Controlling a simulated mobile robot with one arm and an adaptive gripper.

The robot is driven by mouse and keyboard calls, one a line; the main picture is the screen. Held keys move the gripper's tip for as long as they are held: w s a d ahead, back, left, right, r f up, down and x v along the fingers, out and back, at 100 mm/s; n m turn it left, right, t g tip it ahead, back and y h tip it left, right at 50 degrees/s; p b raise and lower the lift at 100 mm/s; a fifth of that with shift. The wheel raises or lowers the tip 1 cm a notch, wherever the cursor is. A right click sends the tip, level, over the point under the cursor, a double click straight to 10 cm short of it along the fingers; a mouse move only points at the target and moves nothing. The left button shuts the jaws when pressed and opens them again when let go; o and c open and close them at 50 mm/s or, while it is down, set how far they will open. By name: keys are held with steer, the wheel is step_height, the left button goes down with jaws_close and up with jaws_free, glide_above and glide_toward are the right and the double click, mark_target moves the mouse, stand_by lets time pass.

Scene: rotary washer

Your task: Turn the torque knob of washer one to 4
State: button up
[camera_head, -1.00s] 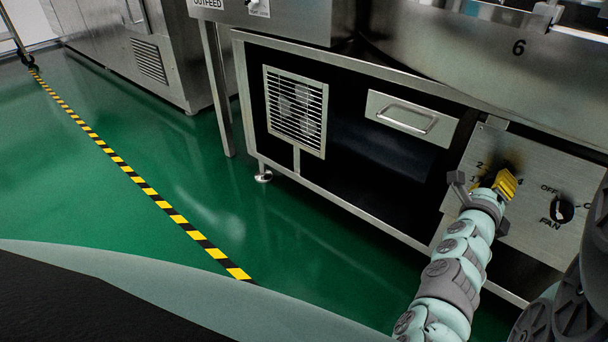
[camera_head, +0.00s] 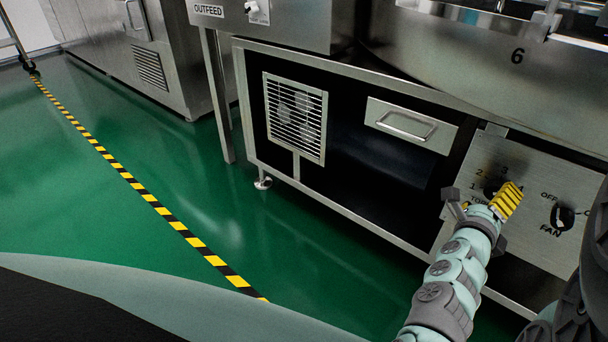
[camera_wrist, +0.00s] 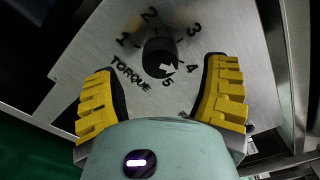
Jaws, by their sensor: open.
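The torque knob (camera_wrist: 158,52) is a dark round knob on a metal panel, with the numbers 1 to 5 around it and the word TORQUE beside it. Its light mark sits on the side toward 4 and 5; I cannot tell exactly which one it points to. My gripper (camera_wrist: 163,72) is open, its two yellow ribbed fingers spread on either side below the knob in the wrist view, apart from it. In the head view, my gripper (camera_head: 489,202) is just in front of the panel and partly hides the torque knob (camera_head: 491,187).
A FAN knob (camera_head: 562,217) with an OFF mark is right of the torque knob on the same panel (camera_head: 540,247). A drawer (camera_head: 408,125) and a vent grille (camera_head: 296,117) are to the left. Green floor (camera_head: 130,215) with striped tape is open at left.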

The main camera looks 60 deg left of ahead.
steer(key=v, duration=0.9)
steer(key=shift+a, duration=0.1)
